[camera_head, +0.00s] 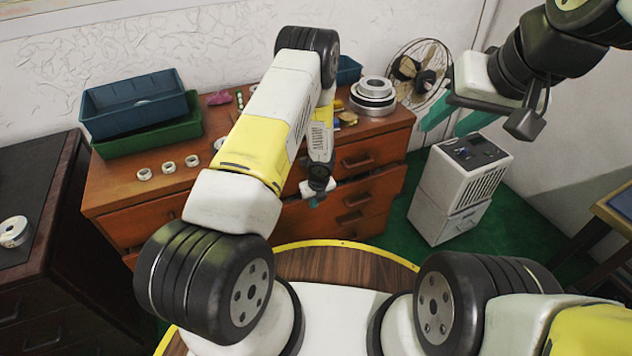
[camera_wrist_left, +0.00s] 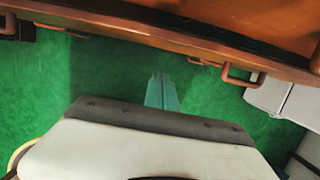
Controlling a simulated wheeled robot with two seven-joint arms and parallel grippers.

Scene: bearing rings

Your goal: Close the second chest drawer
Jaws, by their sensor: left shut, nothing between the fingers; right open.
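The wooden chest (camera_head: 140,203) stands ahead, with drawer fronts and handles on its right side. Below the top right drawer (camera_head: 372,152), the second drawer (camera_head: 375,190) seems to stand out a little, with a dark gap along its top. My left gripper (camera_head: 314,203) is shut and empty in front of the chest, beside the second drawer's handle; my arm hides part of the fronts. In the left wrist view its teal fingers (camera_wrist_left: 162,90) are together above green floor, below the chest's drawer edge (camera_wrist_left: 190,45). My right gripper (camera_head: 440,117) is open and empty, raised at the right.
A blue bin (camera_head: 135,103) in a green tray (camera_head: 150,139), several small rings and a stack of metal rings (camera_head: 373,90) are on the chest top. A fan (camera_head: 420,72) and a white appliance (camera_head: 455,190) stand to the right. A dark cabinet (camera_head: 45,190) is at left.

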